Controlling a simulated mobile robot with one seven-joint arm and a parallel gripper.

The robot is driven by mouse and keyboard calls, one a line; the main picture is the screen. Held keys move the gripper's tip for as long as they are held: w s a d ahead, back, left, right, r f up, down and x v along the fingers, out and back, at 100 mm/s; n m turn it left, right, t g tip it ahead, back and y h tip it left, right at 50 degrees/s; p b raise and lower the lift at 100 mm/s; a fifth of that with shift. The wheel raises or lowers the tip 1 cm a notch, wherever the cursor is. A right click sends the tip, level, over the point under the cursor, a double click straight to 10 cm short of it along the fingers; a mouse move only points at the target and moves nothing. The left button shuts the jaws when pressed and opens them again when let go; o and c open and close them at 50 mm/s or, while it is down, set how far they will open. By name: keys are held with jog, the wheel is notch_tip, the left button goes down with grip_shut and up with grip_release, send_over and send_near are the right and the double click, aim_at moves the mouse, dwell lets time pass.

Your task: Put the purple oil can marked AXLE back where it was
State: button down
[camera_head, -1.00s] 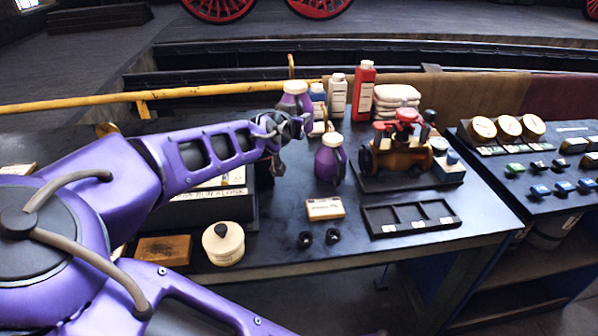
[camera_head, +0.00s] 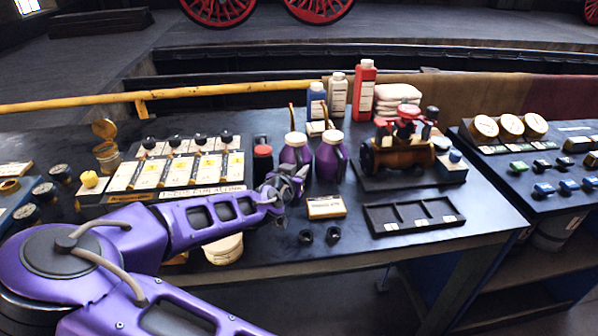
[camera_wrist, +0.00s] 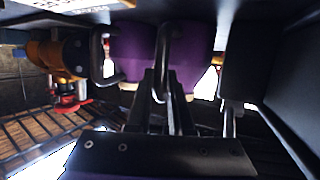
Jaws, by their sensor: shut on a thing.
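Two purple oil cans with cream collars and spouts stand side by side in the middle of the bench. My gripper (camera_head: 287,184) is at the near side of the left can (camera_head: 296,153) and is shut on its dark handle. The held can (camera_wrist: 190,62) and that handle, between the fingers, also show in the wrist view. The can looks upright and at bench height; I cannot tell whether its base touches. The other purple can (camera_head: 330,158) is close on its right and also shows in the wrist view (camera_wrist: 132,52). No AXLE marking is readable on either can.
A red-lidded dark jar (camera_head: 263,160) is just left of the held can. Blue (camera_head: 316,101), white (camera_head: 337,96) and red bottles (camera_head: 364,92) stand behind. A model engine (camera_head: 397,150) is at right. A cream box (camera_head: 326,207) and a compartment tray (camera_head: 413,215) lie in front.

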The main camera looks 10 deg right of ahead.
jog(key=c, duration=0.8)
grip_release()
jog(key=p+v, duration=0.1)
jog(key=v, duration=1.1)
